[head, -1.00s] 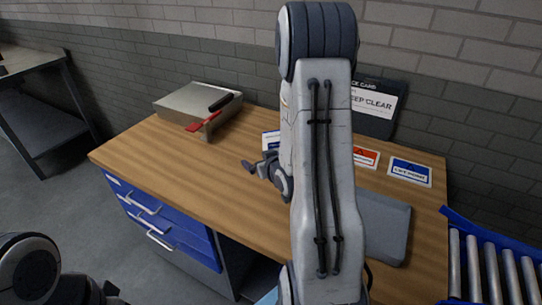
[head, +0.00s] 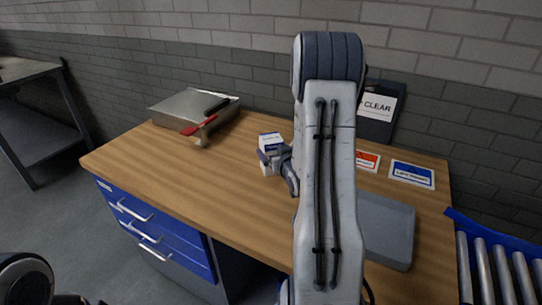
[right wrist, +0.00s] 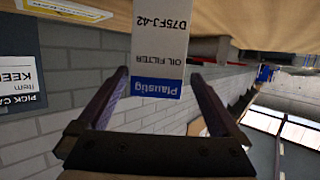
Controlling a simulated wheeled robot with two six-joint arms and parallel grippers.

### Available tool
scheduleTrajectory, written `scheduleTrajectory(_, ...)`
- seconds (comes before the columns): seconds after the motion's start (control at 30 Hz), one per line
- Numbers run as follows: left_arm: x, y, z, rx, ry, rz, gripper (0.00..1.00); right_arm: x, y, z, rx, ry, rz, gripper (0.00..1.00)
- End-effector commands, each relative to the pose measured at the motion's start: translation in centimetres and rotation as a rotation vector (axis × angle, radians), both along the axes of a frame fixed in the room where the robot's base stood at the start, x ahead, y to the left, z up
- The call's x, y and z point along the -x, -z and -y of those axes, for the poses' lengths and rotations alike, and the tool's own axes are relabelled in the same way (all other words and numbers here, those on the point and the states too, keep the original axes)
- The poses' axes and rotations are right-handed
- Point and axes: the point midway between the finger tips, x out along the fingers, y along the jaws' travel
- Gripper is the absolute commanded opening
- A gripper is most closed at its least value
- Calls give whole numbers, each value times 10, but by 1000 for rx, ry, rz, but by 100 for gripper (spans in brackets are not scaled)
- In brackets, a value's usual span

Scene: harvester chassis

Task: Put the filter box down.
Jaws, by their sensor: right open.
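The filter box (head: 268,139) is a small white carton with a blue band, at the rear middle of the wooden table (head: 190,172). It appears to stand upright on it. In the right wrist view, which is upside down, the box (right wrist: 160,50) shows its "OIL FILTER" print and blue band. My right gripper (head: 275,158) is at the box's near side. In the right wrist view its open fingers (right wrist: 157,76) are on either side of the box's outline, with a gap on each side. The arm hides part of the table. My left gripper is not visible.
Orange (head: 367,160) and blue (head: 411,174) cards lie right of my arm, with a grey tray (head: 387,228) in front. A roller conveyor (head: 500,268) is at far right. The table's left-middle is clear.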

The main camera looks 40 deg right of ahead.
Motion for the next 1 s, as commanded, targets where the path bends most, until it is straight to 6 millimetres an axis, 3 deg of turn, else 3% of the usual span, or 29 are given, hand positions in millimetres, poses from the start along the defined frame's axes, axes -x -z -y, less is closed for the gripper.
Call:
scheduleTrajectory(0.3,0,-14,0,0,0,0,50,-38,10,19,0,-1,-1,100)
scheduleTrajectory(0.57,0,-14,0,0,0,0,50,-41,12,21,0,1,0,100)
scheduleTrajectory(0.6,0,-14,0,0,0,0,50,-41,12,21,0,1,0,96)
scheduleTrajectory(0.8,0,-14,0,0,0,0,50,-41,12,21,0,1,0,20)
scheduleTrajectory(0.87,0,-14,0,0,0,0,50,-41,12,21,0,1,0,0)
scheduleTrajectory(1.0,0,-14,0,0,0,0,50,-41,10,21,3,1,3,0)
